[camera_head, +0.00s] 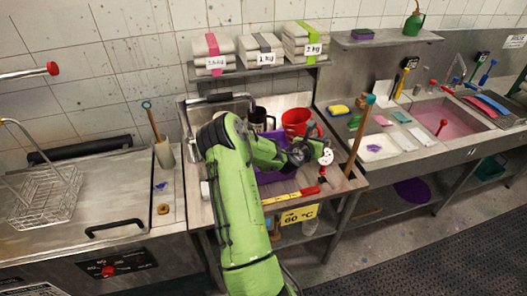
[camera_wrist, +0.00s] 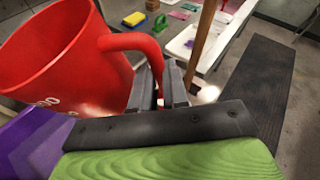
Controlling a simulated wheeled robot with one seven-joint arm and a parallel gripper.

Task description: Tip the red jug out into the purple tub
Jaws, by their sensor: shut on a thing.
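The red jug (camera_head: 297,121) stands out behind my gripper in the head view, beside the purple tub's back right. In the wrist view the jug (camera_wrist: 60,55) fills the upper left, its open mouth in view and its handle (camera_wrist: 135,42) running between my fingers. My gripper (camera_wrist: 160,84) is shut on that handle. The jug looks roughly upright; its contents are hidden, and I cannot tell whether its base touches anything. The purple tub (camera_head: 271,177) sits on the bench, partly hidden by my green arm. Its purple wall (camera_wrist: 35,140) shows below the jug in the wrist view.
A dark mug (camera_head: 259,117) stands behind the tub. A wooden stick (camera_head: 359,137) rises close to the right of my gripper. A red-and-yellow strip (camera_head: 291,196) lies along the bench front. A shelf with wrapped stacks (camera_head: 262,50) hangs above. A sink (camera_head: 450,118) lies right.

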